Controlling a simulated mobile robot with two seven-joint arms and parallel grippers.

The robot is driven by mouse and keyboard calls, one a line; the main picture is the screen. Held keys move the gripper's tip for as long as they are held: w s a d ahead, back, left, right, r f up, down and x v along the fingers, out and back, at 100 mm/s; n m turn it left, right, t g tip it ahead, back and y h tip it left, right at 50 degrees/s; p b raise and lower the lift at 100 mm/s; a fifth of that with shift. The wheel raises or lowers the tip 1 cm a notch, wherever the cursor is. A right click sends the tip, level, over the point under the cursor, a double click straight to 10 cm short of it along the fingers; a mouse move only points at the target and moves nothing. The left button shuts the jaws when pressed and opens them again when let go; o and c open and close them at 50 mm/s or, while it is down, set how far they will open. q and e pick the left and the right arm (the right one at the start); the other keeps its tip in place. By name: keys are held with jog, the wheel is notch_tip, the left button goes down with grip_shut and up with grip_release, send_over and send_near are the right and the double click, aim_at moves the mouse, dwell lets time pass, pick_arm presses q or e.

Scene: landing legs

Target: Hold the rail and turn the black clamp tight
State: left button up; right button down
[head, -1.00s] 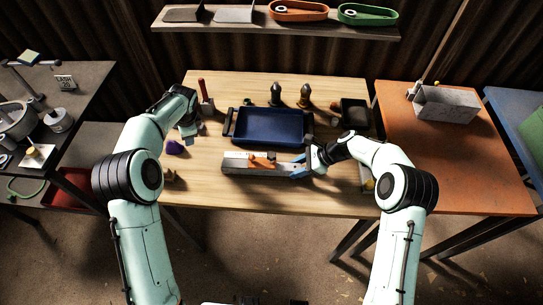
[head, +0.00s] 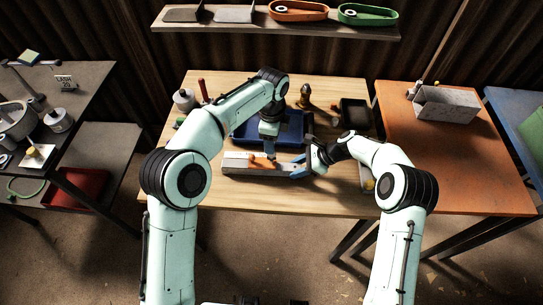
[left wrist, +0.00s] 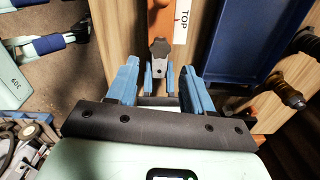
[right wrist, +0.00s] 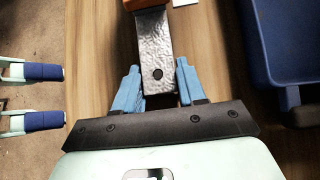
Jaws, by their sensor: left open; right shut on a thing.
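A grey metal rail (head: 236,166) lies across the front of the wooden table. An orange part (left wrist: 158,14) sits on it beside a white plate marked TOP (left wrist: 182,22). My right gripper (right wrist: 158,88) is shut on the rail's right end (right wrist: 158,55), near a round hole. My left gripper (head: 270,156) is open, pointing down above the rail, between the orange part and my right gripper. In the left wrist view its fingers (left wrist: 160,88) are apart with nothing held.
A blue tray (head: 292,141) stands just behind the rail, partly under my left arm. A knobbed handle (head: 305,96) and a black bin (head: 355,112) stand farther back. An orange table (head: 470,165) adjoins on the right.

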aim_at(272, 159)
pick_arm(q)
notch_tip(272, 159, down, 2)
jog(key=n, duration=0.6)
jog(key=shift+n, duration=0.4)
jog(key=n, duration=0.1)
jog(key=f+n, duration=0.1)
jog(key=n, duration=0.3)
jog(key=shift+f, duration=1.8)
jog(key=c, duration=0.8)
jog(key=m, duration=0.3)
jog(key=shift+m, duration=0.3)
jog(key=shift+c, duration=0.2)
